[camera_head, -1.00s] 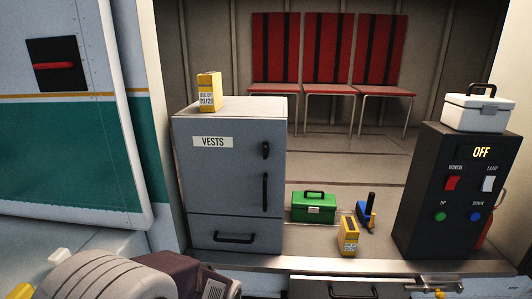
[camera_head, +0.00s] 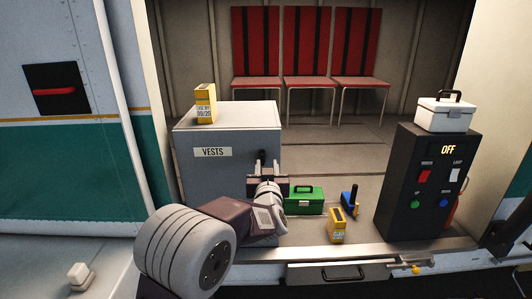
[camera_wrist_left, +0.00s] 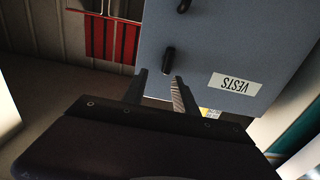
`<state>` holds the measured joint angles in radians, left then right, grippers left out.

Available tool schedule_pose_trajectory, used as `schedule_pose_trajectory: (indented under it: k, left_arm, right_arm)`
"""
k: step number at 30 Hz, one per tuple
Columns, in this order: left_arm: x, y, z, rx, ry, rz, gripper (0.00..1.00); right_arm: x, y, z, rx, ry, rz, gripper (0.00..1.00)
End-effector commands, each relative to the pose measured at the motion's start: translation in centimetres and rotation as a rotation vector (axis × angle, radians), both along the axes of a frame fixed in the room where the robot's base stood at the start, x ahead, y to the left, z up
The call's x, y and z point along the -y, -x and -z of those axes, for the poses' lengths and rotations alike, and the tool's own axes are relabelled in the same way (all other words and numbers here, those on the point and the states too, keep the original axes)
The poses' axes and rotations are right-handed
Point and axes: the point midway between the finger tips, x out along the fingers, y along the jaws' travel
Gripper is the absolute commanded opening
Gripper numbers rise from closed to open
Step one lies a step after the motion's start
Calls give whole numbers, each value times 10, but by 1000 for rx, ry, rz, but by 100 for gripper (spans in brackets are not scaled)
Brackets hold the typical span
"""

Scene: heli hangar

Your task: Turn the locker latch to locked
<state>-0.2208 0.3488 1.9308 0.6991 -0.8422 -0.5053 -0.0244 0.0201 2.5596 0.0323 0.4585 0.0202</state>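The locker (camera_head: 225,165) is a grey cabinet labelled VESTS at the left of the cargo floor. Its latch (camera_wrist_left: 168,60) is a short black upright handle on the door front, level with the label. My left gripper (camera_head: 268,165) is in front of the door at the latch's height and hides most of it in the head view. In the left wrist view, which is upside down, my left gripper (camera_wrist_left: 159,78) is open, with the latch just beyond and between its fingertips. No contact is visible. My right gripper is not in view.
The door handle (camera_wrist_left: 183,5) is close to the latch. A yellow box (camera_head: 205,104) stands on the locker. A green case (camera_head: 304,199), another yellow box (camera_head: 337,226) and a blue tool (camera_head: 350,200) are on the floor to the right. A black control box (camera_head: 415,185) stands further right.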

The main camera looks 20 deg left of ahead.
Motion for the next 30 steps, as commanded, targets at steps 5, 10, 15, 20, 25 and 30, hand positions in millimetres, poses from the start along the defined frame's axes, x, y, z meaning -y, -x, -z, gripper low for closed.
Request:
schedule_pose_trajectory:
  k: [5, 10, 15, 20, 25, 30]
  left_arm:
    - [-12, -36, -5, -2, 1, -3, 35]
    - [-17, -56, -3, -1, 0, -1, 35]
    - [-18, -60, -1, 0, 0, 0, 35]
    - [-18, -60, 0, 0, 1, 0, 26]
    - [-18, -60, -1, 0, 1, 0, 0]
    - [-18, -60, -1, 2, 5, -1, 0]
  right_arm:
    - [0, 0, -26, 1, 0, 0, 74]
    - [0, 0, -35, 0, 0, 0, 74]
    - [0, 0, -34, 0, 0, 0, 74]
    - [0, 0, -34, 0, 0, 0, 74]
    - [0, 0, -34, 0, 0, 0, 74]
    - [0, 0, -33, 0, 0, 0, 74]
